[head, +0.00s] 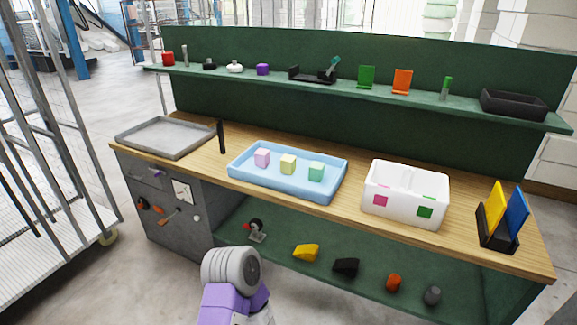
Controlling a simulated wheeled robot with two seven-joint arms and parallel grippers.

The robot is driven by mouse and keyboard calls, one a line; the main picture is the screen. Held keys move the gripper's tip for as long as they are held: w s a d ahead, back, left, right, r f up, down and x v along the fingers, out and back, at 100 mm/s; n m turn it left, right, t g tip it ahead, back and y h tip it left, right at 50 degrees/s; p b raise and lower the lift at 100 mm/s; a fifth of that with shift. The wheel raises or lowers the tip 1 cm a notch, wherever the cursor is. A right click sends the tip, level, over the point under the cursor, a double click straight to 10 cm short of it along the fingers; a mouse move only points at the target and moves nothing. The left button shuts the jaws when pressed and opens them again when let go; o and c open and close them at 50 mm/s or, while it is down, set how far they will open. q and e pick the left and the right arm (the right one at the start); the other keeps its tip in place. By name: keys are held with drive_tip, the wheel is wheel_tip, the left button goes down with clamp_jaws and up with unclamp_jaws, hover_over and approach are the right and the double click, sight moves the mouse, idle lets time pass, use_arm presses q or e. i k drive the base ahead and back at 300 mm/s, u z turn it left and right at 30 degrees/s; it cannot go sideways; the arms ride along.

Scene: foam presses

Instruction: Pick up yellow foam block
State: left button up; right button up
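The yellow foam block (288,164) is a small pale-yellow cube. It sits in the light-blue tray (283,193) on the wooden workbench, between a pink block (262,158) on its left and a mint-green block (316,172) on its right. The three blocks stand apart, with gaps between them. Nothing covers the yellow block. A purple and grey link of one of my arms shows at the bottom of the head view, in front of the bench and well short of the tray. No gripper fingers are visible.
A grey tray (166,152) and a black upright post (221,138) stand left of the blue tray. A white box (405,215) and a black rack (493,244) with yellow and blue panels stand right. A green shelf (340,86) with small items runs behind.

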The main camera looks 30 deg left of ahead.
sight(287, 163)
drive_tip(key=u, duration=0.65)
drive_tip(key=i, duration=1)
drive_tip(key=u, duration=0.95)
drive_tip(key=i, duration=1.05)
drive_tip(key=u, duration=0.05)
